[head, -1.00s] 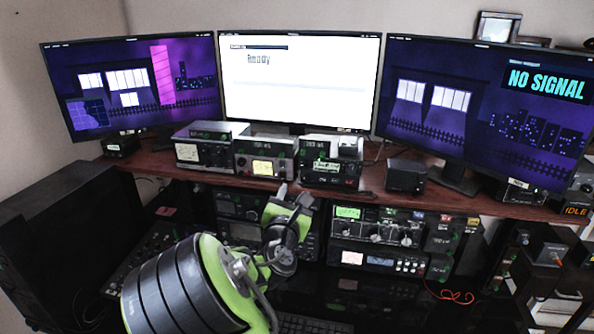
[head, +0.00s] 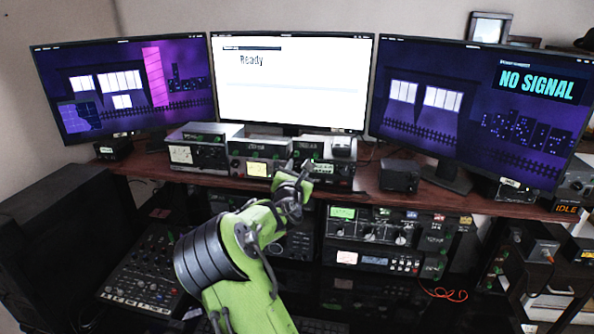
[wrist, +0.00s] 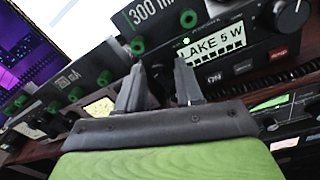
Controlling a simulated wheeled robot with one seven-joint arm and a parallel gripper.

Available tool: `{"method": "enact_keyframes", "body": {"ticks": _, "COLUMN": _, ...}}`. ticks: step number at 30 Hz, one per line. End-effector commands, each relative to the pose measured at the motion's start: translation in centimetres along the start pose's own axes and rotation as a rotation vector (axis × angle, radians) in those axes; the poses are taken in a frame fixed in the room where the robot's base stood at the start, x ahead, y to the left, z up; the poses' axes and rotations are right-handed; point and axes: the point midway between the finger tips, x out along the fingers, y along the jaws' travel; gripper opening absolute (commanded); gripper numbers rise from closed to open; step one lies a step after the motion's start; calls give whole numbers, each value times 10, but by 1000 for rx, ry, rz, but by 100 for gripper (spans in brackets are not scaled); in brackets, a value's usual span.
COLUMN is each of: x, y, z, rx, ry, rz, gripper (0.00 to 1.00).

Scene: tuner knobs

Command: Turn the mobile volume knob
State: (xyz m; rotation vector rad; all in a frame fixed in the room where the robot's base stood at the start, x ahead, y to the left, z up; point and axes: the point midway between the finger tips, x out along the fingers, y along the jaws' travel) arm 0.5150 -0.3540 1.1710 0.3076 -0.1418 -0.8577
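My gripper (head: 297,178) is raised in front of the shelf radio with the lit display (head: 335,172), at the middle of the desk. In the wrist view my gripper (wrist: 157,75) is open, with a gap between its two dark fingers and nothing between them. The same radio, its display reading "LAKE 5 W" (wrist: 215,48), lies just beyond the fingers to the right. A large dark knob (wrist: 291,16) is on its face at upper right. Small green-ringed controls show near the fingertips. I cannot read which knob is the mobile volume knob.
Other shelf units stand left of the radio, one with a yellow meter (head: 257,168). A black box (head: 399,176) is to the right. Three monitors stand behind. Below are rack radios (head: 372,228) and a mixer (head: 145,275).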

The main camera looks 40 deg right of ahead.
Motion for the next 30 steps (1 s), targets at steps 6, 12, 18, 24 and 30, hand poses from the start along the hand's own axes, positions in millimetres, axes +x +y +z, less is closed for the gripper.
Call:
{"method": "enact_keyframes", "body": {"ticks": 6, "x": 0, "y": 0, "z": 0, "rx": 0, "ry": 0, "rz": 0, "gripper": 2}}
{"method": "enact_keyframes", "body": {"ticks": 12, "x": 0, "y": 0, "z": 0, "rx": 3, "ry": -1, "rz": 0, "gripper": 0}}
{"method": "enact_keyframes", "body": {"ticks": 18, "x": 0, "y": 0, "z": -1, "rx": 47, "ry": -2, "rz": 1, "gripper": 0}}
{"method": "enact_keyframes", "body": {"ticks": 24, "x": 0, "y": -1, "z": -1, "rx": 164, "ry": -8, "rz": 3, "gripper": 0}}
{"method": "enact_keyframes", "body": {"ticks": 30, "x": 0, "y": -1, "z": -2, "rx": 340, "ry": -17, "rz": 6, "gripper": 0}}
